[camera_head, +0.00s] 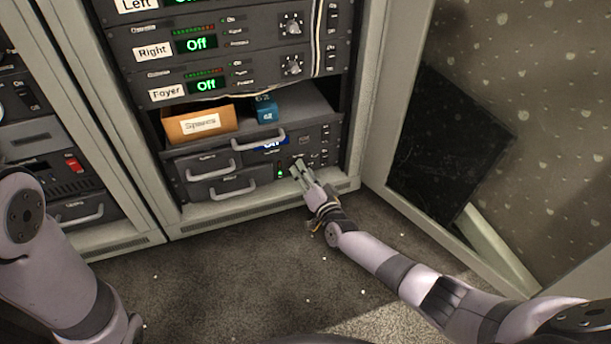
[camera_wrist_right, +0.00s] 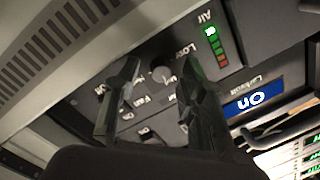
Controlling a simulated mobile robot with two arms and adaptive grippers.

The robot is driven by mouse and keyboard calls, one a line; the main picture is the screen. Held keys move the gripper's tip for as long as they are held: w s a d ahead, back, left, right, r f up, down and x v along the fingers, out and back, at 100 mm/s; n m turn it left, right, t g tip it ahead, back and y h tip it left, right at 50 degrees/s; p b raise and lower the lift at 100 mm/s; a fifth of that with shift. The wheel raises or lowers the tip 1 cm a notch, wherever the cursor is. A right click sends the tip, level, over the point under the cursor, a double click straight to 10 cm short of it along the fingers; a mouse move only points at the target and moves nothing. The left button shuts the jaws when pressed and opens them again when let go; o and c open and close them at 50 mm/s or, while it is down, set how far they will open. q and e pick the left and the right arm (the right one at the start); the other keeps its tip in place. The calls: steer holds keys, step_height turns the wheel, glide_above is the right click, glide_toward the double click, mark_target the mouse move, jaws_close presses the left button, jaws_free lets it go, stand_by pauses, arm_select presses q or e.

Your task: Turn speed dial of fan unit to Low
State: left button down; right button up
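The fan unit (camera_head: 222,174) is the grey panel at the bottom of the open rack, with two handles and a small green light. My right gripper (camera_head: 301,174) is at the right half of the unit's front. In the wrist view my right gripper (camera_wrist_right: 161,68) is open, with one finger on each side of the dial. I cannot tell whether either finger touches it. The dial's pointer is not clear. My left arm shows at the left, its gripper out of view.
A lit blue display (camera_wrist_right: 254,101) reads On, beside a green and red light bar (camera_wrist_right: 216,46). Above the unit, a shelf holds an orange Spares box (camera_head: 199,123) and a blue box (camera_head: 265,111). An open rack door (camera_head: 455,145) stands at the right.

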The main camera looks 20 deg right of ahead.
jaws_close()
stand_by(0.4)
steer(key=shift+r, duration=0.1)
steer(key=n+p, duration=0.2)
steer(key=shift+r+n, duration=0.1)
steer(key=shift+n, duration=0.2)
steer(key=n+p, duration=0.2)
steer(key=n, duration=0.2)
steer(key=shift+g+p, duration=0.3)
steer(key=n+p, duration=0.1)
steer(key=n, duration=0.1)
steer(key=shift+a+n, duration=0.15)
steer(key=shift+n, duration=0.25)
steer(key=n, duration=0.2)
steer(key=shift+n+h+p, duration=0.3)
steer(key=shift+p, duration=0.05)
steer(key=n, duration=0.5)
steer(key=shift+a+h, duration=0.1)
steer(key=shift+h, duration=0.2)
